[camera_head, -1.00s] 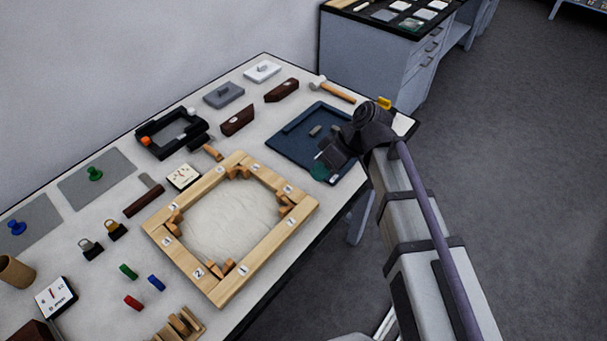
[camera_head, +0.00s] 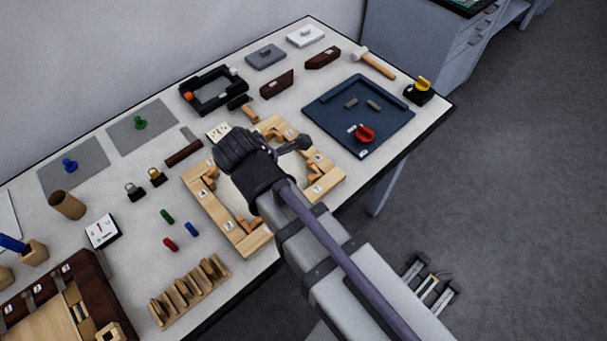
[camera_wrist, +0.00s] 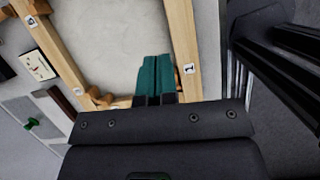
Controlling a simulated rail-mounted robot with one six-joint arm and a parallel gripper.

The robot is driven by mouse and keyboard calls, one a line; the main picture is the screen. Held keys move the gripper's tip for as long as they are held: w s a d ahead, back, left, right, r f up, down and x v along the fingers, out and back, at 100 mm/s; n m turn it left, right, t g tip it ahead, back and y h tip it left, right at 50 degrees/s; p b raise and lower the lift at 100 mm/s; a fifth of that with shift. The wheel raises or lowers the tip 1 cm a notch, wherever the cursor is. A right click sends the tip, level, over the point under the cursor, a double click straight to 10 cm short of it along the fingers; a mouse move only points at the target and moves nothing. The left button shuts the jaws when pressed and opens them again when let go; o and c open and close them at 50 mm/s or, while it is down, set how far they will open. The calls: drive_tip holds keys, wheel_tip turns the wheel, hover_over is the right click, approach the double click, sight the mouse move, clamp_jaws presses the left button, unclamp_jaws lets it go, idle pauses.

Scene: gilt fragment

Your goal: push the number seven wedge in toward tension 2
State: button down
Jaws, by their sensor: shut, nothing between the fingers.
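The wooden stretcher frame (camera_head: 240,245) lies on the table around a pale panel, with numbered labels on its rails and small wedges at its corners. Wedges (camera_head: 210,178) show at the left corner, but I cannot tell which is number seven. My arm hides part of the frame in the head view. In the wrist view the shut, empty teal fingers of my gripper (camera_wrist: 154,62) are over the panel (camera_wrist: 120,35), beside the rail labelled 1 (camera_wrist: 189,68). I cannot tell whether they touch anything. Wedges (camera_wrist: 97,97) show left of the fingers at a corner.
A dark blue tray (camera_head: 395,127) with a red-knobbed item (camera_head: 364,133) is at the right. A hammer (camera_head: 373,63) lies behind it. A slotted wooden rack (camera_head: 190,293) stands at the front. Dial cards (camera_head: 102,231) lie left of the frame.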

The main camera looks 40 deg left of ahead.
drive_tip(key=n, duration=0.1)
drive_tip(key=b, duration=1)
approach(309, 185)
drive_tip(key=s+f, duration=0.2)
drive_tip(key=f, duration=0.1)
drive_tip(key=s+f, duration=0.1)
drive_tip(key=shift+a+f, duration=0.3)
drive_tip(key=shift+f, duration=0.1)
drive_tip(key=w, duration=0.3)
drive_tip(key=shift+w+d+r+p, duration=0.25)
drive_tip(key=shift+w+d+p, duration=0.05)
drive_tip(key=shift+p, duration=0.05)
drive_tip(key=shift+w, duration=0.4)
